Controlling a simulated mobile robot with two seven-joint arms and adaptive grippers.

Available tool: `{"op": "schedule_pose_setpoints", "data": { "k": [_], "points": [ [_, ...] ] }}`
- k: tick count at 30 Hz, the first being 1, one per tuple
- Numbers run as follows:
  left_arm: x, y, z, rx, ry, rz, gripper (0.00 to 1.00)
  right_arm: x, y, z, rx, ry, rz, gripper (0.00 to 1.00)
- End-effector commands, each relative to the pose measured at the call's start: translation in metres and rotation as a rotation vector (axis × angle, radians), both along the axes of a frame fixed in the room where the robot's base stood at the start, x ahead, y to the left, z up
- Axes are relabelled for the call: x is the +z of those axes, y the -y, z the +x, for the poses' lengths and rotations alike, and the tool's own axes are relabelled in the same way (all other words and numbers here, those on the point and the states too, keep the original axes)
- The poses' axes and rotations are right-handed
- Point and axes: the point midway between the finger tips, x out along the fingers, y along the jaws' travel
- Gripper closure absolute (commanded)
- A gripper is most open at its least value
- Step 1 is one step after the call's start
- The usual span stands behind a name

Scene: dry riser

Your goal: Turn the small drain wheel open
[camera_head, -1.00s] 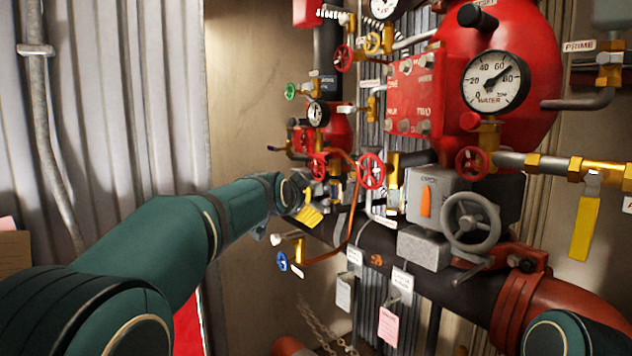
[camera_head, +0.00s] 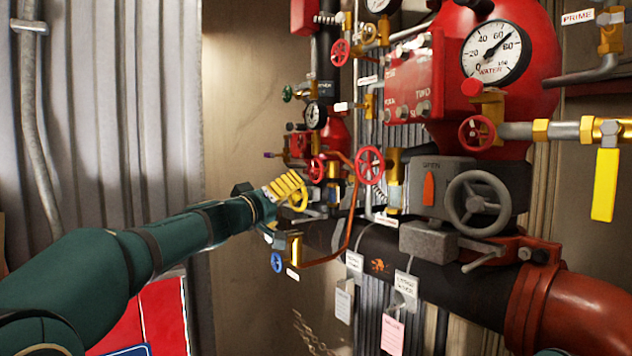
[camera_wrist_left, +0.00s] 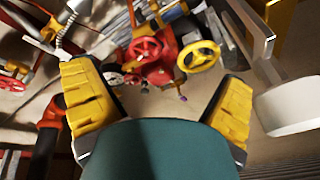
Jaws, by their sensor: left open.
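Several small handwheels sit on the pipework, and I cannot read a label that tells which is the drain wheel. A small blue wheel (camera_head: 277,263) is low on a brass valve, below my left gripper. Small red wheels (camera_head: 316,170) (camera_head: 369,166) are to the gripper's right. My left gripper (camera_head: 289,189), with yellow finger pads, is open in front of the pipes. In the left wrist view, a red wheel (camera_wrist_left: 145,49) and a yellow wheel (camera_wrist_left: 198,56) lie beyond the parted fingers (camera_wrist_left: 157,88), apparently with nothing gripped. My right gripper is out of view.
A grey handwheel (camera_head: 477,204) sits on a grey valve box at the right. A large water gauge (camera_head: 496,53) is on the red vessel. A black pipe (camera_head: 400,262) with hanging tags runs below. A copper pipe (camera_head: 348,225) curves close to my left gripper.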

Motion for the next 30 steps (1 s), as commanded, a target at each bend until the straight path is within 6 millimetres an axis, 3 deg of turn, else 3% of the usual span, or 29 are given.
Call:
{"op": "schedule_pose_setpoints", "data": {
  "k": [6, 11, 30],
  "points": [
    [0.015, -0.014, -0.003, -0.006, 0.009, -0.198, 0.03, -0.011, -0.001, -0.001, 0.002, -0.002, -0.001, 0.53],
    [0.02, -0.015, -0.001, -0.006, 0.011, -0.23, 0.03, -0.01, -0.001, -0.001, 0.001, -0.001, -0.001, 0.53],
    [0.04, 0.035, 0.072, -0.006, 0.01, -0.225, 0.03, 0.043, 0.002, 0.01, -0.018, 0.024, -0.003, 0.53]
  ]
}}
